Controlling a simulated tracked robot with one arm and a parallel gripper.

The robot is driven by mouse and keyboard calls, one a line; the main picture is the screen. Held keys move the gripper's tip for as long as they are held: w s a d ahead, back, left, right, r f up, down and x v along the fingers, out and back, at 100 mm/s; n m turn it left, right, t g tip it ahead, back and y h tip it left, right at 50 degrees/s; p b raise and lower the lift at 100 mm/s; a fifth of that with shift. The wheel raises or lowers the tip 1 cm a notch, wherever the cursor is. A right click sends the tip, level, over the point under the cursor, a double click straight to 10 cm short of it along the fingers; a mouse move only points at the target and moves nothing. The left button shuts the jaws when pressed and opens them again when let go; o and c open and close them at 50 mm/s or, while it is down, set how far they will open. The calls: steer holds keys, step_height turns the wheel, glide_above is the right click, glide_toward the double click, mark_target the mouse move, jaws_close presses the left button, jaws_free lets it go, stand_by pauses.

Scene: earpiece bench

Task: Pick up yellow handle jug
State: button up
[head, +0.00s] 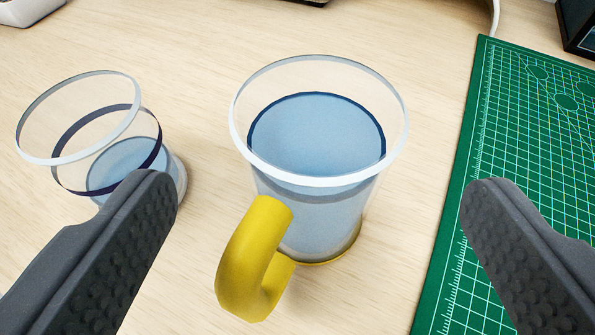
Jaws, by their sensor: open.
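The yellow handle jug (325,215) stands upright on the wooden bench in the middle of the head view. It is clear, with a white rim, a yellow base edge and blue liquid inside. Its thick yellow handle (241,262) points toward the lower left, toward me. My gripper (315,195) is open, with one dark ridged finger on each side of the picture. The jug shows between the two fingers, and neither finger visibly touches it. The left finger covers part of a second clear cup.
The clear cup (78,117) with a dark band and some blue liquid is at the left, close to the left finger. A green cutting mat (460,225) covers the right side, behind the right finger. Bare wood lies behind and between the vessels. A white cable (495,17) is at the top right.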

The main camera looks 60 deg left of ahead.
mark_target(315, 185)
steer(key=shift+p+x, duration=0.55)
steer(key=shift+x, duration=2.15)
steer(key=shift+d+f, duration=0.1)
steer(key=shift+f, duration=0.05)
steer(key=c, duration=1.3)
